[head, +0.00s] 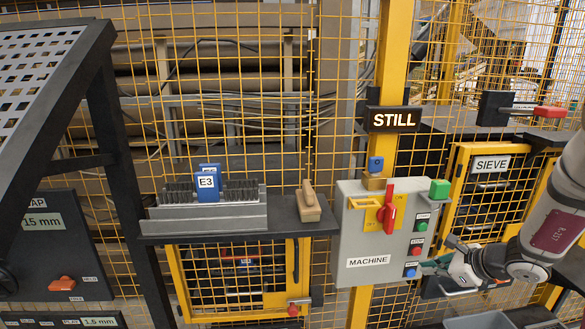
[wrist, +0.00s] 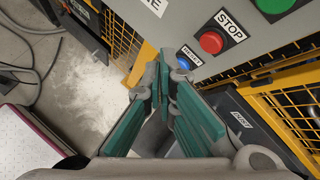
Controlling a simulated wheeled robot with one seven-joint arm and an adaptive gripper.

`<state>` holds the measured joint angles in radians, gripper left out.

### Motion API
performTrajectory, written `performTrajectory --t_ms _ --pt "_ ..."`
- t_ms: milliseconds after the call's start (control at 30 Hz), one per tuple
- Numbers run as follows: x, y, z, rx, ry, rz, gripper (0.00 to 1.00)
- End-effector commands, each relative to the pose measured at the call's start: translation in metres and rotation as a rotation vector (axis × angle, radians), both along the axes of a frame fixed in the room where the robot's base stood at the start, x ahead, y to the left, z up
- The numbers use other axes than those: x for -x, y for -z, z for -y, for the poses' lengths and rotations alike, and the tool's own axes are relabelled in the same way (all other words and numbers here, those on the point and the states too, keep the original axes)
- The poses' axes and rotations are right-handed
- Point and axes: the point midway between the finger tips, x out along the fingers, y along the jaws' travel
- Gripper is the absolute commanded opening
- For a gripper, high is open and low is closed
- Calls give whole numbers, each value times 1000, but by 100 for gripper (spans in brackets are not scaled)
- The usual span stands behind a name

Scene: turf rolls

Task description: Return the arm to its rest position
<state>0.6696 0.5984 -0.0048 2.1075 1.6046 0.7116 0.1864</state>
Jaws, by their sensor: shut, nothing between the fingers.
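My gripper (head: 432,266) is at the lower right of the head view, at the end of my arm, which reaches in from the right edge. Its teal fingers point left, toward the lower right edge of the grey machine box (head: 352,225). In the wrist view my gripper (wrist: 164,80) has its fingers drawn together, with nothing between them. The tips are close to the lit blue button (wrist: 183,63), which also shows in the head view (head: 411,272). I cannot tell whether they touch it. The red STOP button (wrist: 211,42) is just beyond.
A STILL sign (head: 393,119) hangs above. The yellow SIEVE door (head: 483,190) is behind my arm. A shelf (head: 290,232) at left holds brushes. Open floor (wrist: 85,85) shows in the wrist view.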

Motion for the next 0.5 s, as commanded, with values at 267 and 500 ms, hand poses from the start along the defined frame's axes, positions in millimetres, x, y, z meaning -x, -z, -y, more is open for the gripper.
performTrajectory --t_ms 267,500 --pt "27 -101 -108 258 -504 107 0" --pt "89 -159 -181 517 -930 178 0"
